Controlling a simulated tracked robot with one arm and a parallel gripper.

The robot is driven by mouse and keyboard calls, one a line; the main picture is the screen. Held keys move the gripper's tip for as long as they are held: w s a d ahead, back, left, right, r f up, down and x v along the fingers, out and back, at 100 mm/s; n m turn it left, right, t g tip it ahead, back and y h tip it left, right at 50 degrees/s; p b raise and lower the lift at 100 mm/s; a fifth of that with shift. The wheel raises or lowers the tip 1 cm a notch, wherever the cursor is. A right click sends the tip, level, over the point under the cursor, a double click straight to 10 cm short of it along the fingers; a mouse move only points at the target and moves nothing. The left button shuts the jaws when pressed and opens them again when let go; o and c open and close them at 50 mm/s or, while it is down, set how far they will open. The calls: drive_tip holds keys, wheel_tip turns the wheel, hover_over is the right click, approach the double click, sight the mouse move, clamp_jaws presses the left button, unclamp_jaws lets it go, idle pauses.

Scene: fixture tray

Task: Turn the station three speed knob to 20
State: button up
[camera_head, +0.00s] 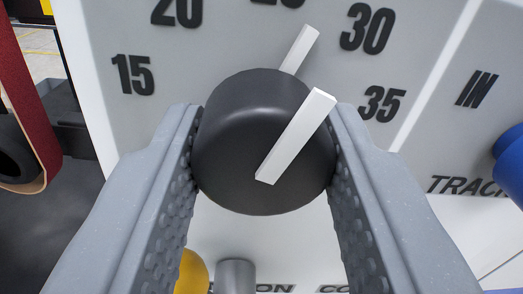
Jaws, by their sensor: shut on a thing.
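The black round speed knob (255,130) stands out from a pale grey panel in the camera view. A white bar (298,135) lies across its face, slanting up to the right. A second white bar (299,50) shows behind the knob's upper right edge and points between the cut-off number at the top and the 30 (367,28). The 20 (177,11) is at the upper left, left of where the bars point. My gripper (265,150) is shut on the knob, with one grey finger on each side. The station's label is not readable.
A blue knob (509,160) is at the right edge beside the words IN and TRACK. A yellow round part (191,272) and a grey cylinder (235,276) sit below the knob. A dark red belt (28,105) runs around a black roller at the left.

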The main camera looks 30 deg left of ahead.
drive_tip(key=n+b, duration=0.4)
drive_tip(key=n, duration=0.1)
drive_tip(key=shift+d+f+n, duration=0.1)
drive_tip(key=shift+d+n, duration=0.1)
drive_tip(key=shift+n, duration=0.1)
drive_tip(key=n+b, duration=0.4)
drive_tip(key=n, duration=0.1)
drive_tip(key=shift+n, duration=0.4)
drive_tip(key=o, duration=1)
drive_tip(key=shift+a+n, duration=0.1)
drive_tip(key=shift+n, duration=0.2)
drive_tip(key=p+v, duration=0.3)
drive_tip(key=v, duration=1)
drive_tip(key=shift+s+d, duration=0.25)
drive_tip(key=shift+d, duration=0.05)
